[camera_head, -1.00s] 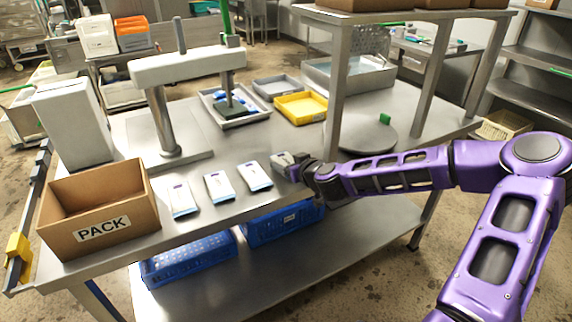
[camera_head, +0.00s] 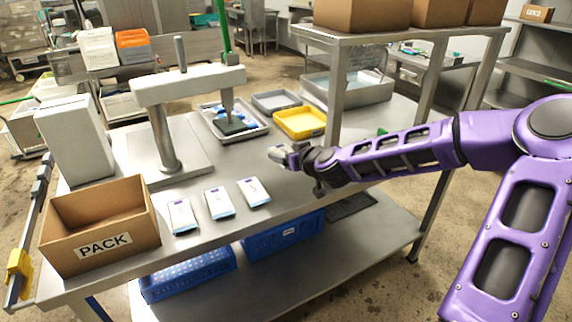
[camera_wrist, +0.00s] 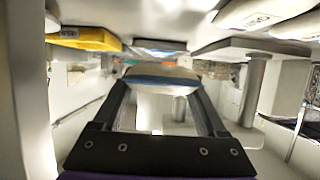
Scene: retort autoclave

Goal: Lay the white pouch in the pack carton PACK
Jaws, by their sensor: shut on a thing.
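My gripper (camera_head: 290,156) is shut on a white pouch (camera_head: 281,153) and holds it above the table, right of the row of pouches. In the wrist view the pouch (camera_wrist: 160,74) shows its white body and a blue edge between the two dark fingertips. The open brown carton labelled PACK (camera_head: 143,232) stands at the table's front left corner, well to the left of my gripper. The part of its inside that shows looks empty. Three similar white pouches (camera_head: 219,202) lie in a row on the table between the carton and my gripper.
A white press-like stand (camera_head: 168,140) rises behind the carton, next to a tall white box (camera_head: 75,140). A grey tray (camera_head: 262,131) and a yellow tray (camera_head: 300,123) lie farther back. A raised shelf (camera_head: 400,36) with cartons stands at the right.

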